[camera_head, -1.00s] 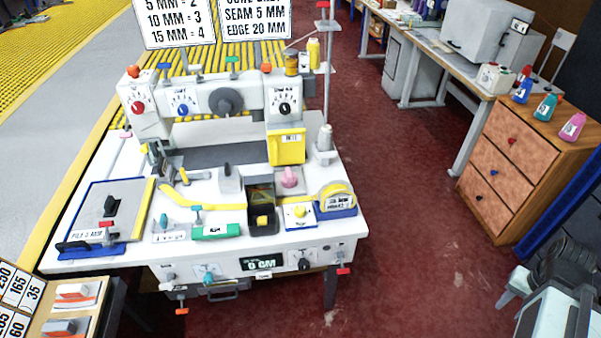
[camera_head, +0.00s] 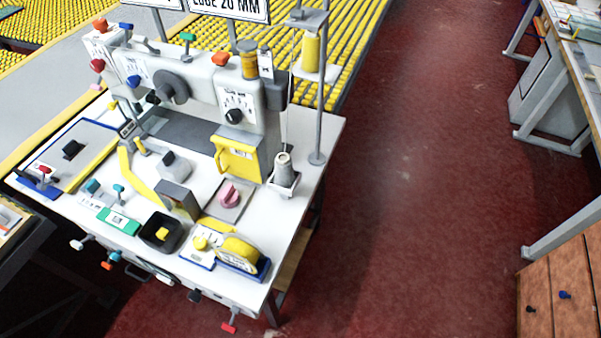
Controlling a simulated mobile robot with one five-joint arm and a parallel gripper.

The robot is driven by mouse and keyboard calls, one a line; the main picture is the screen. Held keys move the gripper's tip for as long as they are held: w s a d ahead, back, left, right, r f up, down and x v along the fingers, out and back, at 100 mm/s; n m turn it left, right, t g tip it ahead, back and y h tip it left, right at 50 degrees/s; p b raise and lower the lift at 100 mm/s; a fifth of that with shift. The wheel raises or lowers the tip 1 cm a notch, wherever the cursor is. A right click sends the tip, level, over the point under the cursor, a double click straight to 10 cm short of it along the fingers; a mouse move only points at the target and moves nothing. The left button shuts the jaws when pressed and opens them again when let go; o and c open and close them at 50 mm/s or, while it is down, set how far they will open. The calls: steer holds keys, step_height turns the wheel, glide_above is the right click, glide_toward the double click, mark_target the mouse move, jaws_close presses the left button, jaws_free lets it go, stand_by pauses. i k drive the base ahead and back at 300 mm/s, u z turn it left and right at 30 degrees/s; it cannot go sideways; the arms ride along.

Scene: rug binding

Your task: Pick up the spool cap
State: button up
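I cannot tell for certain which part is the spool cap. A yellow thread spool (camera_head: 311,50) stands on the thread stand at the machine's right end. A grey cone (camera_head: 283,166) stands upright in a small white holder at the table's right side. A pink knob-like piece (camera_head: 229,194) sits on a grey plate. My gripper is not in view.
The white machine table (camera_head: 300,225) carries a black bin (camera_head: 160,234), a yellow tape roll on a blue base (camera_head: 241,252) and several levers. Red floor (camera_head: 410,200) is open to the right. A wooden drawer cabinet (camera_head: 565,290) stands at lower right.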

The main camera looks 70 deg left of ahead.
mark_target(228, 197)
steer(key=u, duration=0.05)
steer(key=i, duration=1.3)
steer(key=u, duration=5.7)
steer(key=i, duration=1.05)
